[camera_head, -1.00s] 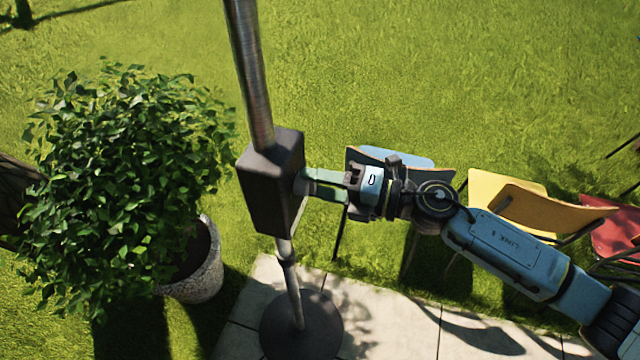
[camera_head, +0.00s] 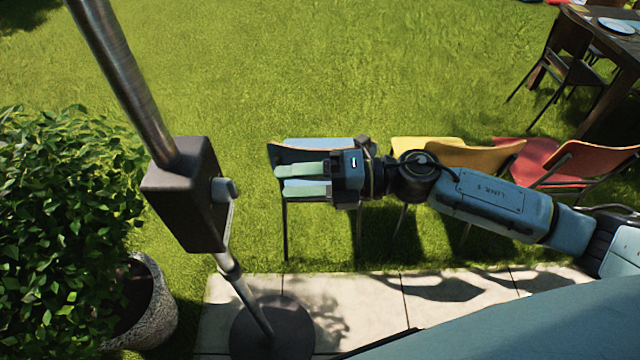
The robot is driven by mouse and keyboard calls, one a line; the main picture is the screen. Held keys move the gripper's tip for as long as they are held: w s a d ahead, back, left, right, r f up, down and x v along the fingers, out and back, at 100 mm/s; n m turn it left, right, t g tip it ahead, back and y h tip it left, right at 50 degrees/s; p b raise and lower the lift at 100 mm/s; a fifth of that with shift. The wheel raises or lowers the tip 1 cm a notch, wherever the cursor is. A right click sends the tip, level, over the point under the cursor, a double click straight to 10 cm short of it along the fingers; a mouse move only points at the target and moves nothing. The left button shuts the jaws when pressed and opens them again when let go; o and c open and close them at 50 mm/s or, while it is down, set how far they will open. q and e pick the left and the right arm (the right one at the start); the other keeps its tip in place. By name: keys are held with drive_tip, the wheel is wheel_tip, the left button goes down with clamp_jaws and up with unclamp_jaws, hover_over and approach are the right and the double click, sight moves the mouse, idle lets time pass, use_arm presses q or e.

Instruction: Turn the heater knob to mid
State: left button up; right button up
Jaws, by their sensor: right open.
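The heater has a dark box (camera_head: 184,196) on a metal pole (camera_head: 124,85), with a round dark base (camera_head: 272,328) on the paving. Its small grey knob (camera_head: 224,189) sticks out from the right side of the box. I cannot read a setting on it. My right gripper (camera_head: 279,180) is open and empty to the right of the knob, clear of it, with its two pale green fingers pointing left towards the box. My left gripper is not in view.
A leafy potted plant (camera_head: 62,225) stands left of the heater. Blue (camera_head: 320,146), yellow (camera_head: 468,154) and red (camera_head: 575,162) chairs stand behind my right arm. A dark table (camera_head: 612,45) is at the far right. Open lawn (camera_head: 350,70) lies behind.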

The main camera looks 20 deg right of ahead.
drive_tip(key=b+v, duration=0.1)
drive_tip(key=v, duration=0.3)
drive_tip(key=shift+s+r, duration=0.1)
drive_tip(key=shift+s, duration=0.2)
